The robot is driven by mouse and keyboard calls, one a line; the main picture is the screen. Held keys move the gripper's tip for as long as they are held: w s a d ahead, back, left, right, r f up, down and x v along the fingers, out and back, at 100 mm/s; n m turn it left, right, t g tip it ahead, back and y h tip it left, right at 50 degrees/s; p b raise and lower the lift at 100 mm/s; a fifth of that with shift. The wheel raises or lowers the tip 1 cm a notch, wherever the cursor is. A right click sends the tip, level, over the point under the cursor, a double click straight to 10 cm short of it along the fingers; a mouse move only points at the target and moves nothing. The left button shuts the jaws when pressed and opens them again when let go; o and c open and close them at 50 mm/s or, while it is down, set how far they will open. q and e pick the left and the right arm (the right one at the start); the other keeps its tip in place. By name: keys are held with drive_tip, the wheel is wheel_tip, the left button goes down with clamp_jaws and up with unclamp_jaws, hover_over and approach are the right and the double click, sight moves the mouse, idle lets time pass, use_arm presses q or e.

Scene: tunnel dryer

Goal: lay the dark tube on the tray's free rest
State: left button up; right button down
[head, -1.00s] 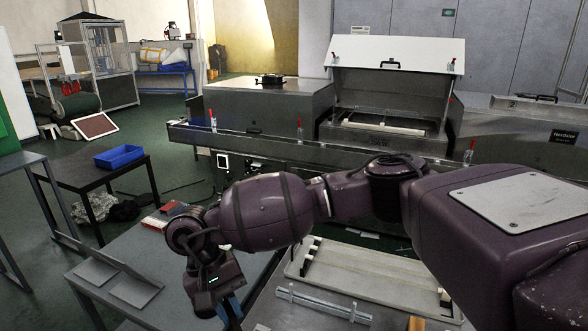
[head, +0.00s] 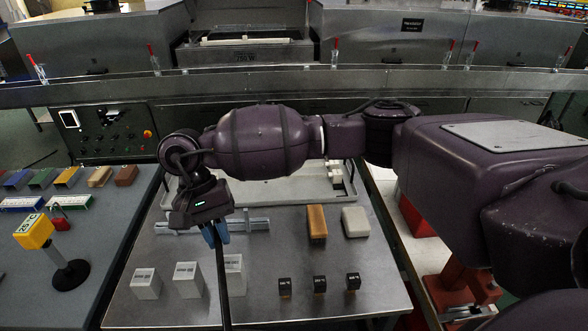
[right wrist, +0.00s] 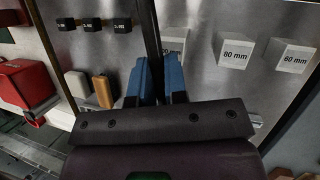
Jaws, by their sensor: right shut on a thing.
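My right gripper (head: 216,236) has blue fingers and is shut on the dark tube (head: 223,285) over the front worktable. The tube hangs down, long and thin, past the bottom of the head view. In the right wrist view the tube (right wrist: 151,30) runs between the blue fingers (right wrist: 160,82). The pale tray (head: 290,192) lies behind the gripper at the back of the worktable. My right arm covers much of it, and a white rest with dark parts (head: 336,172) shows at its right end. I cannot tell which rest is free. My left gripper is out of view.
White blocks (head: 146,284), some marked in mm, and small black blocks (head: 320,284) stand at the worktable's front. A tan block (head: 317,224) and a white block (head: 355,222) stand right of the gripper. A yellow 25 °C sign (head: 34,231) stands on the left table.

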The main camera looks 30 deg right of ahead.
drive_tip(key=w+d+f+m+y+b, duration=0.35)
drive_tip(key=w+d+f+m, duration=0.25)
drive_tip(key=w+d+m, duration=0.3)
use_arm(q)
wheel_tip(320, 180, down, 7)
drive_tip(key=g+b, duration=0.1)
drive_tip(key=b, duration=0.2)
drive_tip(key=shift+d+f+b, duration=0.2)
drive_tip(key=shift+b, duration=0.15)
use_arm(e)
drive_tip(key=w+d+m+t+y, duration=0.1)
drive_tip(key=w+d+m+t, duration=0.1)
drive_tip(key=w+d+m, duration=0.3)
drive_tip(key=w+d+m+t+y, duration=0.1)
drive_tip(key=w+d+m+t, duration=0.2)
drive_tip(key=d, duration=1)
drive_tip(key=w+m, duration=0.3)
drive_tip(key=shift+f, duration=0.2)
drive_tip(key=shift+s, duration=0.1)
